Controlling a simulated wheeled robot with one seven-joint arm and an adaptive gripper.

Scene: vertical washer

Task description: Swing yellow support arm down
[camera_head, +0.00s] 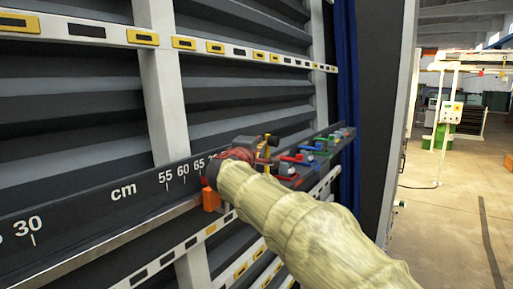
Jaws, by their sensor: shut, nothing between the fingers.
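A dark rail (105,205) with white cm marks runs across the front of the slatted wall and carries small coloured supports. A small yellow part (261,152), which looks like the yellow support arm, shows at the rail just beyond the end of my arm. It is partly hidden, and I cannot tell its exact angle. My gripper (243,154) is shut and empty, small in view beside the yellow part. I cannot tell whether they touch. My pale, sleeved arm reaches in from the lower right and hides part of the rail.
An orange block (210,199) sits at the rail's lower edge, left of my arm. Red, green and blue supports (318,146) line the rail farther right. A blue vertical strip (347,70) stands near the wall's end. Open floor (455,215) lies to the right.

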